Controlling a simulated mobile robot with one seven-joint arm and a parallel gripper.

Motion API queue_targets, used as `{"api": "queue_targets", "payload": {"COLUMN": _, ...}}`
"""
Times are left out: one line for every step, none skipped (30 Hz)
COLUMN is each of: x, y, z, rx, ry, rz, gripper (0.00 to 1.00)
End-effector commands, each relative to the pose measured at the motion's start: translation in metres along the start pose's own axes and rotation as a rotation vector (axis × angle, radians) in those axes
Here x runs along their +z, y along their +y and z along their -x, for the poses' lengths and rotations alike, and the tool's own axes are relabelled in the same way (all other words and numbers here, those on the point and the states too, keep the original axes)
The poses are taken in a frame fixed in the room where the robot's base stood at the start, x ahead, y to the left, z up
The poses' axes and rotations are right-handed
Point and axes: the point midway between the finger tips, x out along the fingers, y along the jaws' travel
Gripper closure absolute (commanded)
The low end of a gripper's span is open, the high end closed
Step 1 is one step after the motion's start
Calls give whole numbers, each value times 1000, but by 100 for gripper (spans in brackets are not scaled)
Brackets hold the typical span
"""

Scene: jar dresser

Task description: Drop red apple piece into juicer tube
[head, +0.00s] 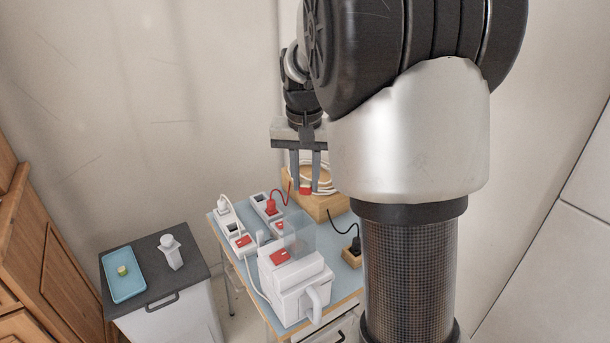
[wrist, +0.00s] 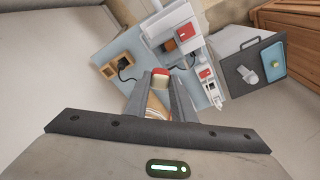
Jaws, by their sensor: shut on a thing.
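My gripper (head: 306,188) is shut on a red apple piece (head: 305,191). It holds the piece in the air above the back of the table, near a wooden box. In the wrist view the red piece (wrist: 159,71) sits between the fingertips. The white juicer (head: 298,290) stands at the front of the table, with a red panel on it and a see-through part (head: 298,236) rising at its back. The piece is above and behind the juicer, apart from it. The juicer also shows in the wrist view (wrist: 177,18), beyond the fingertips. The tube opening is hard to make out.
Power strips (head: 232,232) and a red plug (head: 270,206) with cables lie on the blue-topped table. A wooden box (head: 322,207) with a coiled white cable stands behind. A dark-topped cabinet (head: 195,262) at left holds a blue tray (head: 122,288) with a yellow-green piece, and a white bottle-like object (head: 171,252).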

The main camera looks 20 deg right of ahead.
Motion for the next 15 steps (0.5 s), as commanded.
{"api": "queue_targets", "payload": {"x": 2, "y": 0, "z": -12, "rx": 0, "ry": 0, "rz": 0, "gripper": 98}}
{"api": "queue_targets", "payload": {"x": 2, "y": 0, "z": -16, "rx": 0, "ry": 0, "rz": 0, "gripper": 98}}
{"api": "queue_targets", "payload": {"x": 3, "y": 0, "z": -20, "rx": 0, "ry": 0, "rz": 0, "gripper": 98}}
{"api": "queue_targets", "payload": {"x": 3, "y": 0, "z": -23, "rx": 0, "ry": 0, "rz": 0, "gripper": 98}}
{"api": "queue_targets", "payload": {"x": 4, "y": 0, "z": -25, "rx": 0, "ry": 1, "rz": 0, "gripper": 98}}
{"api": "queue_targets", "payload": {"x": 4, "y": 0, "z": -28, "rx": 0, "ry": 1, "rz": 0, "gripper": 98}}
{"api": "queue_targets", "payload": {"x": 4, "y": 0, "z": -29, "rx": -1, "ry": 1, "rz": 0, "gripper": 98}}
{"api": "queue_targets", "payload": {"x": 4, "y": 0, "z": -30, "rx": -1, "ry": 1, "rz": 0, "gripper": 98}}
{"api": "queue_targets", "payload": {"x": 4, "y": 0, "z": -30, "rx": -1, "ry": 1, "rz": 0, "gripper": 98}}
{"api": "queue_targets", "payload": {"x": 4, "y": 0, "z": -31, "rx": -1, "ry": 1, "rz": 0, "gripper": 98}}
{"api": "queue_targets", "payload": {"x": 4, "y": 0, "z": -30, "rx": -1, "ry": 1, "rz": 0, "gripper": 98}}
{"api": "queue_targets", "payload": {"x": 4, "y": 0, "z": -30, "rx": -1, "ry": 1, "rz": 0, "gripper": 98}}
{"api": "queue_targets", "payload": {"x": 4, "y": 0, "z": -30, "rx": -1, "ry": 1, "rz": 0, "gripper": 98}}
{"api": "queue_targets", "payload": {"x": 4, "y": 0, "z": -30, "rx": 0, "ry": 1, "rz": 0, "gripper": 98}}
{"api": "queue_targets", "payload": {"x": 4, "y": 0, "z": -30, "rx": 0, "ry": 1, "rz": 0, "gripper": 98}}
